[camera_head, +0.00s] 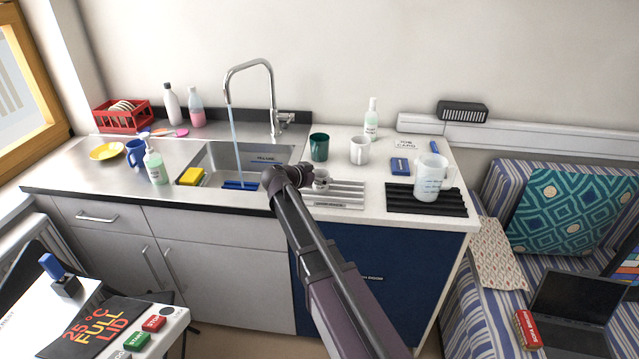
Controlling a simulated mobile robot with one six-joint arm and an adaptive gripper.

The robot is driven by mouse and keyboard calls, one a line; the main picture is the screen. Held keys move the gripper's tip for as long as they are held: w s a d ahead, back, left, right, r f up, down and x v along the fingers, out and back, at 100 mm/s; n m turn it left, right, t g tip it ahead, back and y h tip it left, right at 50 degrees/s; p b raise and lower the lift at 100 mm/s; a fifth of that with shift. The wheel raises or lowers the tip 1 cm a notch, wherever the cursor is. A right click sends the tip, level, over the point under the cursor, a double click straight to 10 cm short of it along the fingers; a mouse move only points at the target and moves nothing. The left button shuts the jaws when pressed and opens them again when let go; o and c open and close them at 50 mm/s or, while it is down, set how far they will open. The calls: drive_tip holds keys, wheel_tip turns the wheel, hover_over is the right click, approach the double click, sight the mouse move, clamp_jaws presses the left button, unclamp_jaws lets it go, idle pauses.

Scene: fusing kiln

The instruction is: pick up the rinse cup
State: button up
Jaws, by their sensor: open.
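A green mug (319,147), a white mug (359,150) and a clear measuring jug (431,177) also stand on the counter. My gripper (306,177) is open, right beside the small cup on its left. Its fingers are hard to make out, and I cannot tell whether they touch the cup.
The light rack (345,193) and a black ribbed mat (399,201) lie near the front edge. The steel sink (215,158), with running tap (272,90), is left of my gripper. Counter between white mug and rack is clear.

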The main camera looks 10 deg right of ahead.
drive_tip(key=c, duration=1)
drive_tip(key=shift+r, duration=0.15)
wheel_tip(320, 180, up, 4)
drive_tip(key=p, duration=0.4)
drive_tip(key=shift+f, duration=0.2)
drive_tip(key=s, duration=1)
drive_tip(key=s+a+r+p, duration=0.1)
drive_tip(key=s, duration=0.5)
drive_tip(key=shift+a, duration=0.1)
drive_tip(key=shift+s, duration=0.1)
